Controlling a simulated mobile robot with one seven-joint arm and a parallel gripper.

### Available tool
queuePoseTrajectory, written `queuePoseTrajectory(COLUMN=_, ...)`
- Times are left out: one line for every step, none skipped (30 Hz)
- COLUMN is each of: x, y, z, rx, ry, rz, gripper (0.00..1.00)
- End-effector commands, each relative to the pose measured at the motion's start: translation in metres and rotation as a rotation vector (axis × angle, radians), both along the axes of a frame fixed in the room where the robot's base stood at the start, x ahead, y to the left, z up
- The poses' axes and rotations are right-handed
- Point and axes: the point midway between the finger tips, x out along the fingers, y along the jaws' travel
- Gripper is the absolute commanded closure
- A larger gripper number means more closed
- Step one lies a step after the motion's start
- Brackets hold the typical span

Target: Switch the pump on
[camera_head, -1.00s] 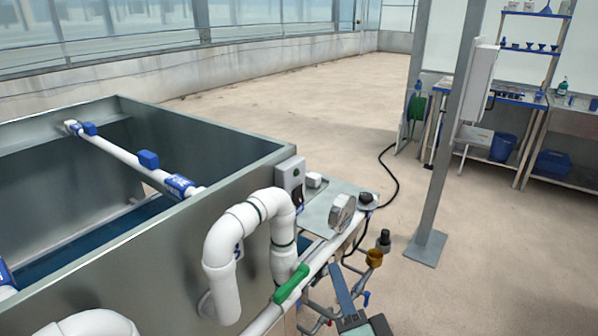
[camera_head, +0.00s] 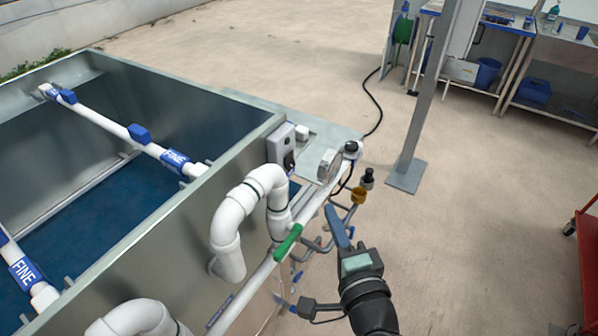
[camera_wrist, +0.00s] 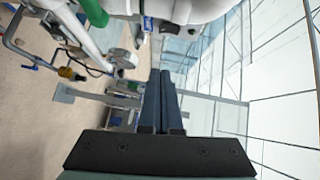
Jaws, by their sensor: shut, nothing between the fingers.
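A grey control box (camera_head: 280,146) with a dark switch (camera_head: 289,161) on its front is mounted at the right corner of the metal tank (camera_head: 190,215). I take it for the pump switch; its setting is too small to read.
White bent pipes (camera_head: 232,210) and a green handle (camera_head: 288,243) lie left of my gripper. A round gauge-like disc (camera_head: 329,166) and an amber cup (camera_head: 358,195) stand beyond it. A grey post (camera_head: 430,100) rises behind. A red cart (camera_head: 588,255) is at right; floor between is open.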

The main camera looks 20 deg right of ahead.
Motion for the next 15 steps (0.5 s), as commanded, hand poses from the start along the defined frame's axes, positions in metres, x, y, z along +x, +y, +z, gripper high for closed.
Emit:
queuePoseTrajectory(x=0.0, y=0.0, z=0.0, rx=-0.001, ry=0.0, rz=0.0, gripper=1.0)
queuePoseTrajectory(x=0.001, y=0.0, z=0.0, rx=-0.001, ry=-0.001, rz=0.0, gripper=1.0)
queuePoseTrajectory(x=0.003, y=0.0, z=0.001, rx=-0.001, ry=-0.001, rz=0.0, gripper=1.0)
queuePoseTrajectory(x=0.004, y=-0.001, z=0.001, rx=-0.001, ry=-0.001, rz=0.0, gripper=1.0)
queuePoseTrajectory(x=0.007, y=-0.001, z=0.001, rx=-0.001, ry=-0.001, rz=0.0, gripper=1.0)
queuePoseTrajectory(x=0.01, y=-0.001, z=0.001, rx=-0.001, ry=-0.001, rz=0.001, gripper=1.0)
queuePoseTrajectory(x=0.014, y=-0.002, z=0.001, rx=-0.001, ry=-0.001, rz=0.001, gripper=1.0)
queuePoseTrajectory(x=0.018, y=-0.002, z=0.001, rx=-0.001, ry=-0.001, rz=0.001, gripper=1.0)
queuePoseTrajectory(x=0.024, y=-0.003, z=0.001, rx=-0.001, ry=-0.001, rz=0.001, gripper=1.0)
queuePoseTrajectory(x=0.029, y=-0.004, z=0.001, rx=-0.002, ry=-0.002, rz=0.001, gripper=1.0)
queuePoseTrajectory(x=0.034, y=-0.004, z=0.0, rx=-0.002, ry=-0.001, rz=0.001, gripper=1.0)
queuePoseTrajectory(x=0.041, y=-0.005, z=0.0, rx=-0.002, ry=-0.001, rz=0.002, gripper=1.0)
queuePoseTrajectory(x=0.046, y=-0.006, z=-0.001, rx=-0.002, ry=-0.001, rz=0.002, gripper=1.0)
queuePoseTrajectory(x=0.052, y=-0.006, z=-0.001, rx=-0.002, ry=-0.002, rz=0.001, gripper=1.0)
queuePoseTrajectory(x=0.059, y=-0.007, z=-0.002, rx=-0.001, ry=-0.001, rz=0.001, gripper=1.0)
